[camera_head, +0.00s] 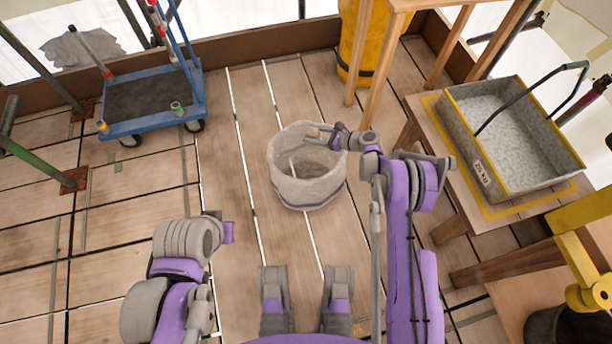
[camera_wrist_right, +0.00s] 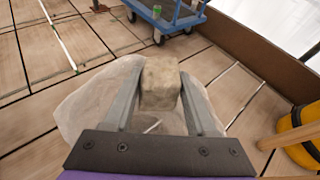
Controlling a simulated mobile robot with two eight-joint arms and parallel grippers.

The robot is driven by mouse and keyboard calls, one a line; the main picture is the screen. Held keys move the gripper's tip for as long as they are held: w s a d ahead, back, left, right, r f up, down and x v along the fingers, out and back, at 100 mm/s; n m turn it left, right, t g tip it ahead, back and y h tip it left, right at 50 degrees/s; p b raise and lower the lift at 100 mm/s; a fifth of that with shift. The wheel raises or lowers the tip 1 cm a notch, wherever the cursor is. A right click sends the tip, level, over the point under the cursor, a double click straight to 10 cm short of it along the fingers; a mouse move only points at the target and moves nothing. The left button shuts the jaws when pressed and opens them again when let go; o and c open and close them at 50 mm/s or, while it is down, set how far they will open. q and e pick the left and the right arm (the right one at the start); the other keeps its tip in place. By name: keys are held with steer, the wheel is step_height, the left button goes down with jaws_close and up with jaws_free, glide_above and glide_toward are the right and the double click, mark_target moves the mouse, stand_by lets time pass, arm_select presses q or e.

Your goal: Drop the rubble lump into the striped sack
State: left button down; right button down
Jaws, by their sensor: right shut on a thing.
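The rubble lump (camera_head: 313,132) is a small beige-grey block. My right gripper (camera_head: 322,134) is shut on it, above the far rim side of the sack's mouth. In the right wrist view the lump (camera_wrist_right: 160,82) sits between the two grey fingers, with the sack (camera_wrist_right: 80,108) below and around it. The sack (camera_head: 308,190) is pale and open-topped, standing upright on the floor, with a dark band near its base. A thin pale stick-like shape shows inside its mouth. My left arm shows at the lower left of the head view, but its gripper fingers do not show.
A blue trolley (camera_head: 152,124) stands on the plank floor at the back left. A grey tub (camera_head: 512,165) with a black handle rests on a wooden table at the right. A yellow cylinder (camera_head: 364,45) stands behind the sack. Floor left of the sack is clear.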

step_height(320, 180, down, 4)
steer(key=shift+b, duration=0.55)
steer(key=shift+c, duration=0.6)
jaws_free()
steer(key=p+v, duration=0.1)
steer(key=v, duration=1)
steer(key=shift+w+a+r, duration=0.1)
steer(key=shift+r, duration=0.05)
